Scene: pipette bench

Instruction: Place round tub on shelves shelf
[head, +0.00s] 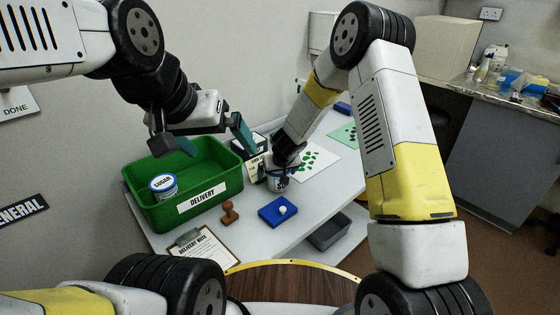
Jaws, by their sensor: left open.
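A round white tub with a blue rim, labelled SUGAR (163,188), stands inside the green DELIVERY crate (211,200), at its left end. A second round tub with a blue and white label (277,184) stands on the white table, right of the crate. My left gripper (202,144) is open and empty above the back of the crate, its fingers spread wide. My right gripper (287,162) is at the top of the second tub; its fingers are mostly hidden, so I cannot tell whether it grips. No shelves are clearly identifiable.
A stamp (229,212), a blue pad (278,211) with a white knob and a DELIVERY NOTE clipboard (203,248) lie along the front of the table. A grey bin (329,232) sits lower, under the table's right edge. A cluttered bench (510,95) stands far right.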

